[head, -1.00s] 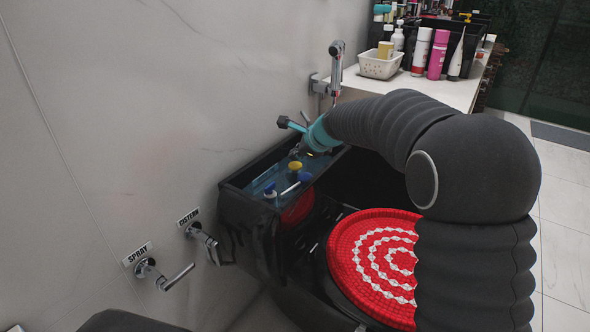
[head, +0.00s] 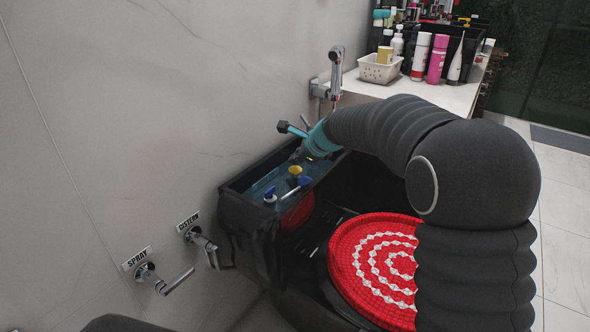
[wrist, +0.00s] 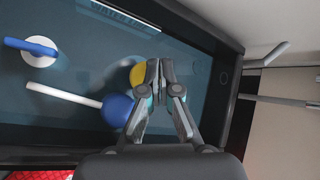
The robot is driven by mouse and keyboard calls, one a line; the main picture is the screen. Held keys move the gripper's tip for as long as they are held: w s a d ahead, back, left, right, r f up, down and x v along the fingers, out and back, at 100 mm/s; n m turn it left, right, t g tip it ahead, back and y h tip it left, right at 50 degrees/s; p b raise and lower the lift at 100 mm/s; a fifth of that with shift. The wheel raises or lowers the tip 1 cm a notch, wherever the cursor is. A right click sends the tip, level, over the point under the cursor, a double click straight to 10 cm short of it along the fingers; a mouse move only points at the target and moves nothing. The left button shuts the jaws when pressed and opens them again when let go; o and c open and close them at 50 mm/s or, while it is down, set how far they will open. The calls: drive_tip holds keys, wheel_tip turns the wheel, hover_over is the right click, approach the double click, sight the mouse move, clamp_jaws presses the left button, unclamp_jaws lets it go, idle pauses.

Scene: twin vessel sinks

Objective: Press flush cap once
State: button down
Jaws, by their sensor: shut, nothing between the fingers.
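An open black cistern (head: 236,203) with water stands against the wall. Inside is a yellow round cap (head: 295,169), which also shows in the wrist view (wrist: 136,75), partly hidden behind the fingers. Which part is the flush cap is not labelled. A blue ball on a white rod (wrist: 117,110) lies beside the yellow cap, and a blue bar on a white disc (wrist: 38,48) is farther left. My gripper (wrist: 159,65) is shut and empty, fingertips at the yellow cap's right edge in the wrist view. I cannot tell whether they touch it.
A red and white round lid (head: 378,262) is in front of the cistern. Levers marked CISTERN (head: 200,238) and SPRAY (head: 155,275) are on the wall. A spray hose (head: 336,68) hangs behind. Bottles and a basket (head: 380,69) stand on the counter.

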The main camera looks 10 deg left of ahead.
sight(296, 170)
drive_tip(key=shift+f, duration=0.15)
idle(0.3)
drive_tip(key=shift+f, duration=0.3)
drive_tip(key=shift+f+b, duration=0.7)
drive_tip(key=shift+b, duration=0.05)
idle(0.9)
idle(0.3)
drive_tip(key=shift+r+p, duration=1.15)
drive_tip(key=shift+r+p, duration=2.1)
drive_tip(key=shift+r, duration=0.4)
